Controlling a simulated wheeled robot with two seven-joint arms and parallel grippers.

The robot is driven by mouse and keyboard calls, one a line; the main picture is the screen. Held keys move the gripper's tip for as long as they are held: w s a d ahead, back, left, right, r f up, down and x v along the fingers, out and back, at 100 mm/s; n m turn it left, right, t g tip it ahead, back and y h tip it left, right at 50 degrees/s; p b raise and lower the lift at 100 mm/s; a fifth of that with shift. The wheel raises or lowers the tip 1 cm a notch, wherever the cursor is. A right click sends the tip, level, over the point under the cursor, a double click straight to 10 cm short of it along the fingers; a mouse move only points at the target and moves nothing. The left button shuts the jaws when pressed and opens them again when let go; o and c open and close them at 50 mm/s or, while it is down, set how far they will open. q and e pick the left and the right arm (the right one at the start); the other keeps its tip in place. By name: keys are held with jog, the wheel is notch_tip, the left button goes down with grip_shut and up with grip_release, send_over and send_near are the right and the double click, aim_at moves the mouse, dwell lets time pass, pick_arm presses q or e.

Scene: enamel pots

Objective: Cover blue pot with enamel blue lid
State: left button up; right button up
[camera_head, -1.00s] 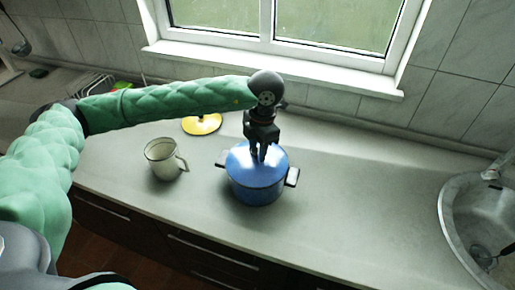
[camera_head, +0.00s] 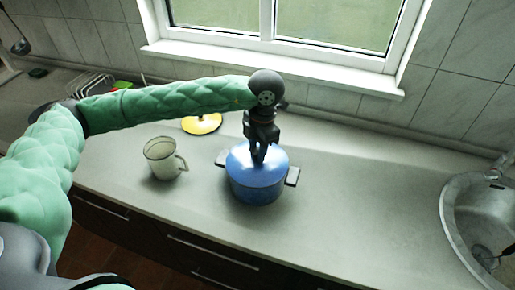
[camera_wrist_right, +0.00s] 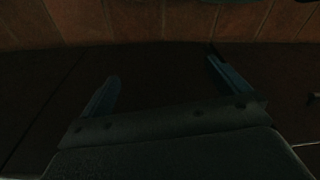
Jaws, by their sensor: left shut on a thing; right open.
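The blue pot (camera_head: 256,190) stands on the counter with a dark handle on each side. The blue lid (camera_head: 268,172) lies over the pot's mouth and looks about level; whether it is fully seated all round I cannot tell. My left gripper (camera_head: 258,160) points down from above and is shut on the lid at its middle, hiding the knob. My right gripper (camera_wrist_right: 160,92) shows only in the right wrist view, open and empty, in a dark area with brownish tiles.
A cream mug (camera_head: 161,160) stands left of the pot. A wire rack (camera_head: 90,86) is at the back left. A sink (camera_head: 470,225) is at the right. The counter right of the pot is clear.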

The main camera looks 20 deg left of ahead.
pick_arm(q)
jog(key=o, duration=1)
jog(key=shift+o, duration=0.2)
jog(key=shift+r, duration=0.15)
jog(key=shift+w+r+b, duration=0.1)
jog(key=shift+r+b, duration=0.2)
jog(key=shift+b, duration=0.05)
jog(key=r, duration=0.2)
jog(key=r+b, duration=0.1)
jog(key=r, duration=0.1)
jog(key=r+b, duration=0.1)
jog(key=shift+w+d+r, duration=0.3)
jog(key=shift+r, duration=0.6)
pick_arm(e)
notch_tip(320, 180, up, 10)
jog(key=w+a, duration=0.2)
jog(key=shift+a+f, duration=0.15)
jog(key=shift+a, duration=0.15)
